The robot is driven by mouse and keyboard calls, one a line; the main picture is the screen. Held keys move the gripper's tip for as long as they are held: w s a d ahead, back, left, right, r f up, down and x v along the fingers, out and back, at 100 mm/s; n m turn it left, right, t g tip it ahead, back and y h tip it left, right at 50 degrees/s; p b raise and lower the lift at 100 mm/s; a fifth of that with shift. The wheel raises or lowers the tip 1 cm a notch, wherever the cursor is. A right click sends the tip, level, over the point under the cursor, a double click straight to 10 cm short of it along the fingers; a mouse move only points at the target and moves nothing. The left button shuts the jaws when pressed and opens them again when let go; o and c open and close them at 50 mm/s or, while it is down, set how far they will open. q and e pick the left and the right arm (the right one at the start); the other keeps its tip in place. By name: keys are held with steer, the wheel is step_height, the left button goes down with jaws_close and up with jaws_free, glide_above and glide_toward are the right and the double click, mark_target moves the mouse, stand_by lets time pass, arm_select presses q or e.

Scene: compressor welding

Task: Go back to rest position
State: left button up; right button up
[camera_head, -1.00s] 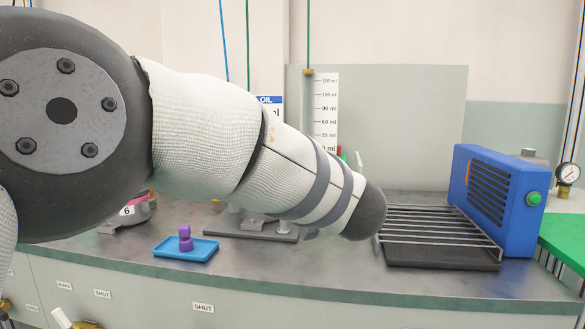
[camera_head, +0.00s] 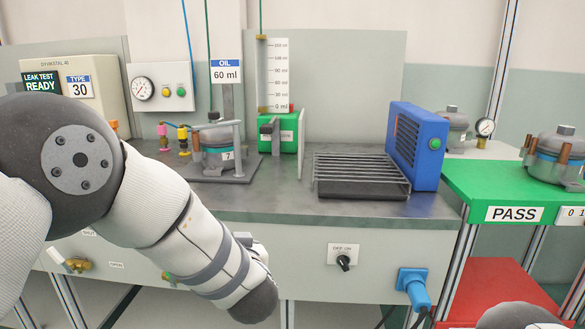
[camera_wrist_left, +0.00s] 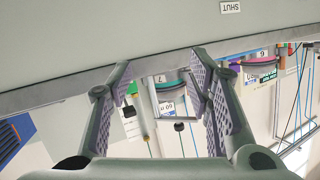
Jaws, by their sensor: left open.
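My left gripper (camera_wrist_left: 160,78) is open in the left wrist view, its two padded fingers wide apart with nothing between them. That view is turned over, with the bench front and the compressor marked 7 beyond the fingers. In the head view my left arm comes in from the left and slopes down to the front of the bench, its end below the bench's front edge. It hides the left part of the bench top. My right gripper is not in view.
A compressor marked 7 (camera_head: 217,155) stands on the grey bench (camera_head: 285,200). To its right are a wire rack (camera_head: 360,172) and a blue ribbed unit (camera_head: 417,148). A blue plug (camera_head: 413,285) sticks out below the bench.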

arm_select(q)
steer(key=s+a+f+m+g+h+p, duration=0.1)
steer(key=s+a+f+g+h, duration=0.2)
steer(key=s+f, duration=0.85)
steer(key=s+a+f+m+g+p, duration=0.1)
steer(key=s+a+f+g, duration=0.3)
steer(key=s+f, duration=0.75)
steer(key=s+a+n+g+h+p, duration=0.1)
steer(key=s+g, duration=0.8)
steer(key=s, duration=2.4)
steer(key=shift+a+h, duration=0.4)
steer(key=shift+a, duration=0.6)
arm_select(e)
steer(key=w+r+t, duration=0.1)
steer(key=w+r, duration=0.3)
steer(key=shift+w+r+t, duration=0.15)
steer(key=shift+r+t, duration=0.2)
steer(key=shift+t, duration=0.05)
